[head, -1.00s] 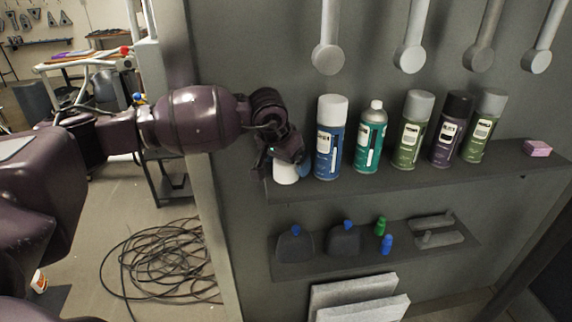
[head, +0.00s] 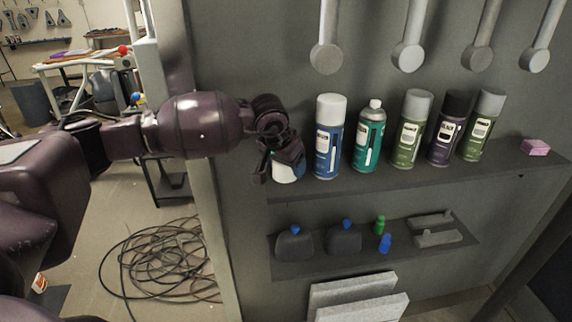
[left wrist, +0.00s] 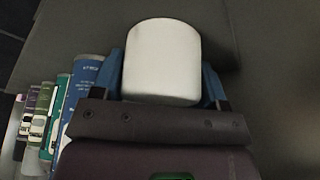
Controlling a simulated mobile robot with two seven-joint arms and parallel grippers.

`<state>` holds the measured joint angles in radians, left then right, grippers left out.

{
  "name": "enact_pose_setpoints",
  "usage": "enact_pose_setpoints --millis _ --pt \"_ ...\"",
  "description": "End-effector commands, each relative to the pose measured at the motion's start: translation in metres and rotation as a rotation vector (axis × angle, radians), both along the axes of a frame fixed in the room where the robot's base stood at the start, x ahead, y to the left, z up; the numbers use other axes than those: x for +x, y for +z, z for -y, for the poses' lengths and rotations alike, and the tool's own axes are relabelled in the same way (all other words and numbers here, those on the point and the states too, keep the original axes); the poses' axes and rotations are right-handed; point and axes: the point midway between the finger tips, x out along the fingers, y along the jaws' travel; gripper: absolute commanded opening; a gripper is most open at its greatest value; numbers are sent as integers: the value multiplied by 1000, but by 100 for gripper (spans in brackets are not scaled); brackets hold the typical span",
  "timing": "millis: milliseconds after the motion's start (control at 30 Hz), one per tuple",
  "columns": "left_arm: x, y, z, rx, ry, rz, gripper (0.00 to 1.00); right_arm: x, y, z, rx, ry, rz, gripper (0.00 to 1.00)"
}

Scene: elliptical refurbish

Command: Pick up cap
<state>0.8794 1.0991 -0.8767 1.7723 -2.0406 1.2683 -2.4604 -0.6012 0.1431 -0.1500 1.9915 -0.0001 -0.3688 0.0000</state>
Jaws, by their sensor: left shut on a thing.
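The cap (left wrist: 163,62) is a white cylinder. In the left wrist view it sits between the blue finger pads of my left gripper (left wrist: 165,80), which is shut on it. In the head view the cap (head: 284,175) shows as a small white piece below my left gripper (head: 287,166), at the left end of the upper shelf, left of the blue spray can. The gripper hides most of it there. My right gripper is in neither view.
The upper shelf (head: 400,180) holds a blue can (head: 328,140), a teal can (head: 369,140), several other cans and a pink block (head: 535,147). Below, a lower shelf (head: 350,262) holds dark bottles and small blue and green pieces. Coiled cable (head: 165,265) lies on the floor.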

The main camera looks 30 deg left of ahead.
Motion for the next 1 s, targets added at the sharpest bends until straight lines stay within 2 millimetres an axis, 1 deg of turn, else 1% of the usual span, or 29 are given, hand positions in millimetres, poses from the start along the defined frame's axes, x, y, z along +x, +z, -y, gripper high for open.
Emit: enact_pose_setpoints --millis 167,367,500,567,767,1000 --pt "-3 9 3 -1 -1 2 48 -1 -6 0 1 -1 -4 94" --pt "-2 44 3 1 -1 5 48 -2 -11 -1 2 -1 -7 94" --pt "-2 73 2 0 0 4 48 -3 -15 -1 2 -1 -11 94" --pt "-14 69 12 1 -6 -1 48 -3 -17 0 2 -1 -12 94" --pt "-51 68 38 1 -7 0 48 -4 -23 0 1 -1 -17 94" --pt "-102 68 78 0 -9 -1 48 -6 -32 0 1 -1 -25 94"
